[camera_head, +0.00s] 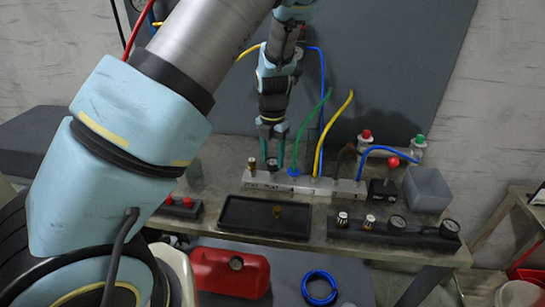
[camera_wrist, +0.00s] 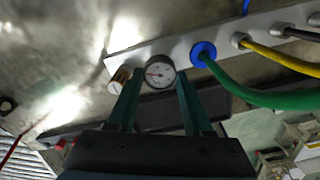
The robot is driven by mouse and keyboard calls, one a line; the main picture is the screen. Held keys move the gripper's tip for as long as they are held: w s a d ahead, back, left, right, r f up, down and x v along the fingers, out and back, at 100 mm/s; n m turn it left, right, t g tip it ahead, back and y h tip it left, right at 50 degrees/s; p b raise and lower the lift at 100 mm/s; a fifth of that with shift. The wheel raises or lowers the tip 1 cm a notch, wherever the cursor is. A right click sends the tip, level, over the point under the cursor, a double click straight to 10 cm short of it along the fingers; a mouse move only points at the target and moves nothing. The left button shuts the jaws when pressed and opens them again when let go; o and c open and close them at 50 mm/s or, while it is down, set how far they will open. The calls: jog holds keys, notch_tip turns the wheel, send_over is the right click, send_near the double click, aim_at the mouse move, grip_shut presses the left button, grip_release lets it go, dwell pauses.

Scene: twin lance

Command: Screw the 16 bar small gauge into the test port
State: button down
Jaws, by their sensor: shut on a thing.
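My gripper (camera_head: 272,158) is shut on a small round gauge with a white dial and dark rim, the gauge (camera_wrist: 160,73) showing between the two fingertips in the wrist view. The gauge's label is too small to read. The gripper points down over the left part of a silver port block (camera_head: 325,186), which also shows in the wrist view (camera_wrist: 180,45). The gauge overlaps the block's edge in the wrist view. Its stem and the port under it are hidden, so I cannot tell whether they touch. A brass fitting (camera_wrist: 119,79) stands just left of the gauge.
Green (camera_head: 309,125), yellow (camera_head: 335,122) and blue (camera_head: 390,150) hoses rise from the block, right of my gripper. A black tray (camera_head: 235,226) with a brass piece lies in front. A dark rack (camera_head: 420,238) with gauges and fittings is at right. A grey box (camera_head: 428,190) stands behind it.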

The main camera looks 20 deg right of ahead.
jog(key=m, duration=0.6)
jog(key=shift+w+b, duration=0.1)
jog(key=shift+b, duration=0.2)
jog(key=m+b, duration=0.1)
jog(key=m, duration=0.6)
jog(key=shift+f, duration=0.1)
jog(key=m+b, duration=0.1)
jog(key=m, duration=1.1)
jog(key=shift+b, duration=0.4)
jog(key=c, duration=0.5)
grip_release()
